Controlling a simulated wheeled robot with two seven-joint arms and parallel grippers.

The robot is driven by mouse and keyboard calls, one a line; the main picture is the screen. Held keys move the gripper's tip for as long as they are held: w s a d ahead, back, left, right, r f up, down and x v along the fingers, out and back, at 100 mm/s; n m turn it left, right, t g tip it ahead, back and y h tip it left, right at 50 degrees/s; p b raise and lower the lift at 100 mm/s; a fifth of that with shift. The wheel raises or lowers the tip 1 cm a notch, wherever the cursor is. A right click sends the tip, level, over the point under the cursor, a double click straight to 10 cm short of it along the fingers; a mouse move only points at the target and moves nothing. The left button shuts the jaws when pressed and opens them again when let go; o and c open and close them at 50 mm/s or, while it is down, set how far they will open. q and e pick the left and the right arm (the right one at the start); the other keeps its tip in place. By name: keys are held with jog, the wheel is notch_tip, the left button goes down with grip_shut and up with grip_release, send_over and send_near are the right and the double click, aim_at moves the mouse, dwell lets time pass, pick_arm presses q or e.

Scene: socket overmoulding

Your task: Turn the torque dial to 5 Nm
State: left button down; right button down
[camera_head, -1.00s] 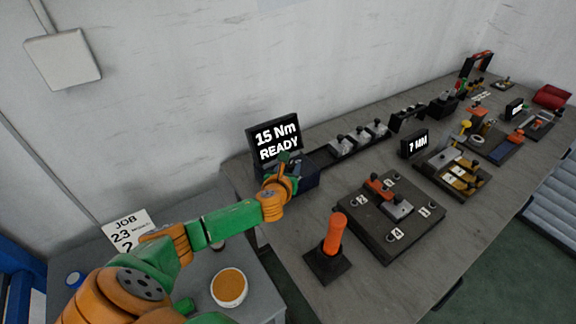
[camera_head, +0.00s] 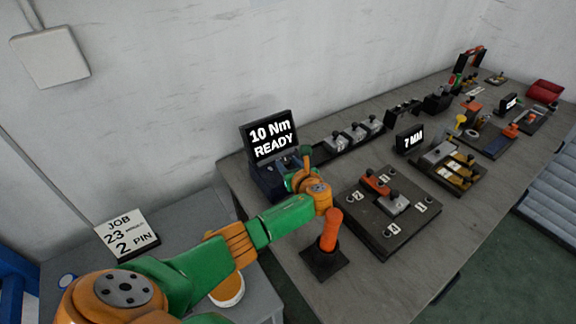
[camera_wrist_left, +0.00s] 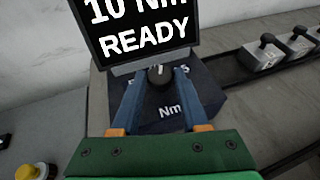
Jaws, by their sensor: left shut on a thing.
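The torque unit (camera_head: 262,180) is a dark blue box at the near left end of the bench. Its black screen (camera_head: 270,138) reads "10 Nm READY". In the left wrist view the dial (camera_wrist_left: 159,76) is a small dark knob with a white mark, on top of the box marked "Nm" below the screen (camera_wrist_left: 137,28). My left gripper (camera_wrist_left: 158,82) is shut on the dial, one blue finger at each side. In the head view the gripper (camera_head: 296,168) is in front of the unit, and the dial is hidden. My right gripper is not in view.
An orange-handled lever (camera_head: 331,232) stands close to my left forearm. A dark plate with numbered spots (camera_head: 385,240) lies to its right. A rail of grey blocks (camera_head: 345,140) runs behind. A job card (camera_head: 127,235) and a mostly covered orange-topped cup (camera_head: 228,292) are on the side table.

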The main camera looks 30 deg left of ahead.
pick_arm(q)
jog(key=shift+r, duration=0.1)
jog(key=c, duration=0.7)
grip_release()
jog(key=shift+a, duration=0.1)
jog(key=shift+o, duration=1.4)
jog(key=shift+w, duration=0.1)
jog(key=shift+a+f, duration=0.1)
jog(key=shift+f, duration=0.1)
notch_tip(320, 180, up, 4)
jog(key=shift+r+p, duration=0.1)
jog(key=shift+p, duration=0.65)
jog(key=s+d+r+p, duration=0.3)
jog(key=s+d+r, duration=0.4)
jog(key=s, duration=0.5)
jog(key=shift+r, duration=0.95)
